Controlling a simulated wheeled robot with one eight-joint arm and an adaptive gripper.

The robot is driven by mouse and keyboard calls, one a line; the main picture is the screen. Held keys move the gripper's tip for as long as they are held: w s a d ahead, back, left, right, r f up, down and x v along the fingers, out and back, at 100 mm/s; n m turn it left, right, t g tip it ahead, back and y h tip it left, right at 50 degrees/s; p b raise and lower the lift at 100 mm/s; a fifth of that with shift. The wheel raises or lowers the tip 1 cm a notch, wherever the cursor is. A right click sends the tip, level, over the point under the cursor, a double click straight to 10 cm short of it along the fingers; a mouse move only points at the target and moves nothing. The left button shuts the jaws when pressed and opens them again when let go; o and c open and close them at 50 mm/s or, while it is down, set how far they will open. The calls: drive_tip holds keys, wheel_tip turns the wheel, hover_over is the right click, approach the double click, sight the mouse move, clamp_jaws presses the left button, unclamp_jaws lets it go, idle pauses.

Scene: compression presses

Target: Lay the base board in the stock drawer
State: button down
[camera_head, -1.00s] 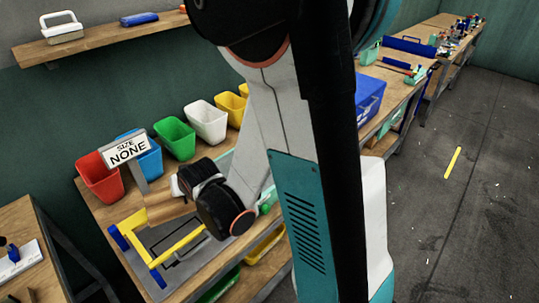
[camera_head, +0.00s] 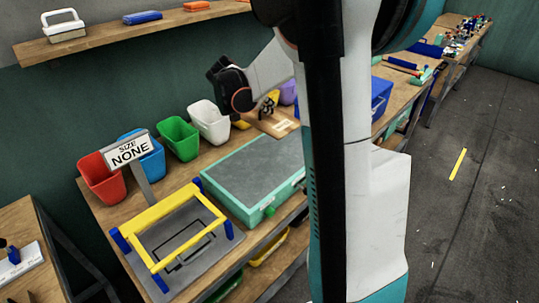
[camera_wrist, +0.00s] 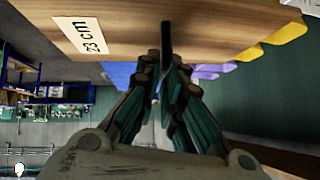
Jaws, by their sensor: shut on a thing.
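My gripper (camera_head: 268,104) is shut on a flat wooden board (camera_head: 275,125), which looks like the base board. In the wrist view the board (camera_wrist: 150,32) spans the top, with a white "23 cm" label, and the closed fingers (camera_wrist: 165,65) grip its edge. A teal box with a grey inner surface (camera_head: 250,168) and a green knob on its front stands on the bench; it may be the stock drawer. Its grey surface looks empty. The board is above and behind its far right side. My arm hides the box's right end.
A yellow frame on blue posts (camera_head: 175,225) stands on a grey plate left of the teal box. A blue box (camera_head: 381,100) is beyond my arm.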

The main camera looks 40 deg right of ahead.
wheel_tip(320, 180, down, 19)
drive_tip(key=b, duration=0.5)
drive_tip(key=shift+f+b, duration=0.1)
drive_tip(key=shift+b, duration=0.3)
drive_tip(key=c, duration=2.1)
unclamp_jaws()
drive_tip(key=o, duration=0.4)
